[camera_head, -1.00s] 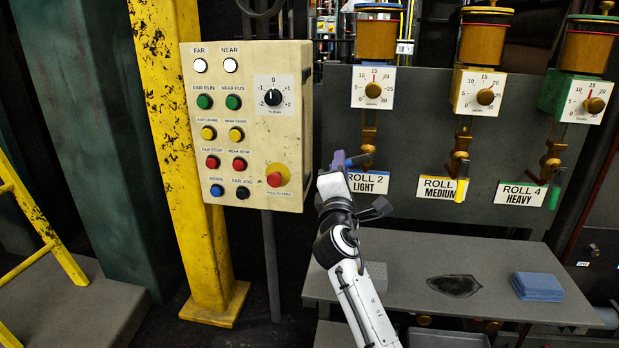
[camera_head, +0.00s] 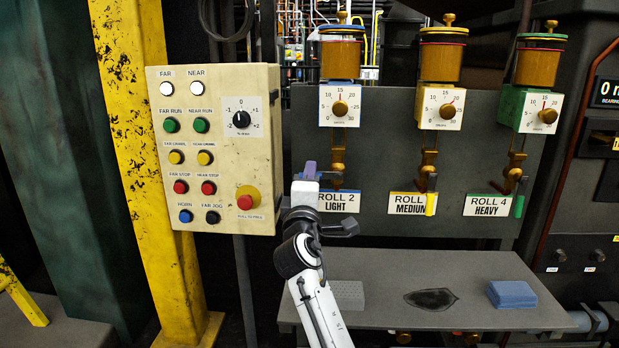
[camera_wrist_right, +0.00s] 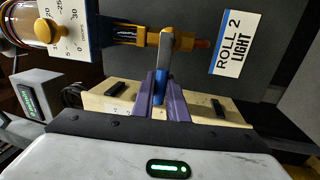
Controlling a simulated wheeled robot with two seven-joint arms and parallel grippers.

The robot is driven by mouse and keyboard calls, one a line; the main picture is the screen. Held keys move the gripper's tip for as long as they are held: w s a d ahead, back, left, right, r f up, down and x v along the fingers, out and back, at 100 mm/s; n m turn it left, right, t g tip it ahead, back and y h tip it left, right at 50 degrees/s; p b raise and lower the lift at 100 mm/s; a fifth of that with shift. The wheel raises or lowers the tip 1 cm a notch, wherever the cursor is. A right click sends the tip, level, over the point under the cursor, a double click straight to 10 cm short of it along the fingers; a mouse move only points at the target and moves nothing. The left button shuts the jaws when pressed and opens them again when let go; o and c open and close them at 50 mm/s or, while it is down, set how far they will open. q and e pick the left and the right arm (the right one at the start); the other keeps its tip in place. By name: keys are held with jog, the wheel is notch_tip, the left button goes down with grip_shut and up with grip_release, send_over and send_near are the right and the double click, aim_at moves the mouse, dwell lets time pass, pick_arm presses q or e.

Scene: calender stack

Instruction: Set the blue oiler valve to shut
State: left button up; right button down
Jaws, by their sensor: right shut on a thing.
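The blue oiler (camera_head: 340,60) is the left one of three, above the ROLL 2 LIGHT label (camera_head: 338,201). Its brass valve (camera_head: 337,170) sits below the dial. In the right wrist view the valve's lever has a blue grip (camera_wrist_right: 161,88) and stands out sideways from the brass stem (camera_wrist_right: 140,33). My right gripper (camera_wrist_right: 162,98) has its purple fingers on both sides of that grip and is shut on it. In the head view my right gripper (camera_head: 312,175) hides much of the lever. My left gripper is not in view.
The yellow-lever valve (camera_head: 431,204) and green-lever valve (camera_head: 519,206) are to the right, their levers hanging down. A cream button panel (camera_head: 223,150) stands close to the left of my gripper. A grey shelf (camera_head: 385,268) below carries a blue cloth stack (camera_head: 512,294).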

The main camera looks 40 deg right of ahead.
jog(key=shift+r, duration=0.2)
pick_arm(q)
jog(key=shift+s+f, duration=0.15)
pick_arm(e)
jog(key=c, duration=1.7)
grip_release()
jog(key=shift+f, duration=0.1)
jog(key=shift+c, duration=0.2)
jog(key=shift+a, duration=0.1)
jog(key=shift+s+a+f, duration=0.15)
jog(key=shift+s+a, duration=0.05)
jog(key=shift+s, duration=0.1)
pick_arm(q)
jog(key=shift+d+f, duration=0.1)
pick_arm(e)
jog(key=v, duration=0.9)
jog(key=shift+s+a, duration=0.15)
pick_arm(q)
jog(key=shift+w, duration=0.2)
